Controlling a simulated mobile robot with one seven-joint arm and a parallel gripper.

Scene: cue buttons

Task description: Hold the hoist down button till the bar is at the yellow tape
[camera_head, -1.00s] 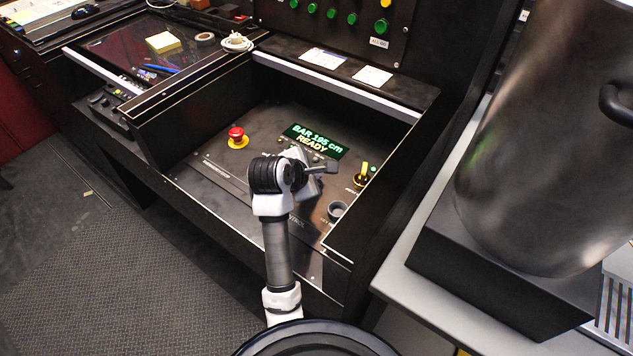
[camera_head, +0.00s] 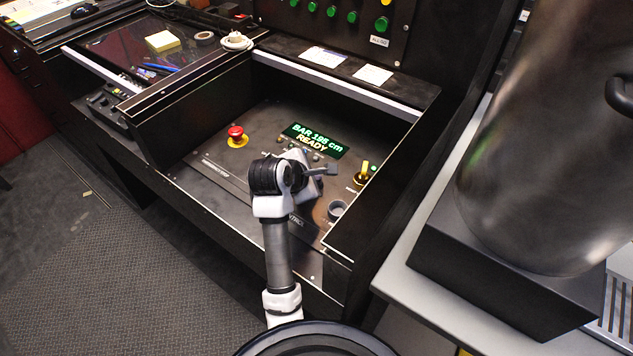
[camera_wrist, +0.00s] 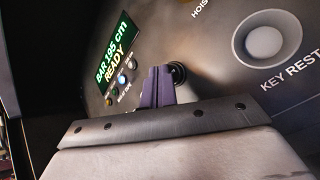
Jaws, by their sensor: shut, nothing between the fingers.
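My gripper (camera_wrist: 160,84) is shut and empty in the wrist view, its dark fingertips close to the control panel. A dark round ring (camera_wrist: 180,73) shows just behind the fingertips, partly covered; I cannot tell whether it is the hoist down button or whether I touch it. The green display (camera_head: 313,139) reads "BAR 195 cm READY", and it also shows in the wrist view (camera_wrist: 116,54). In the head view my arm hides the fingertips and part of the panel. The bar and the yellow tape are not in view.
A red emergency stop (camera_head: 236,132) sits left on the panel and a yellow switch (camera_head: 362,174) right. A round key rest (camera_wrist: 268,40) lies right of my fingers. Small buttons (camera_wrist: 122,79) sit below the display. Raised console walls (camera_head: 384,180) surround the panel.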

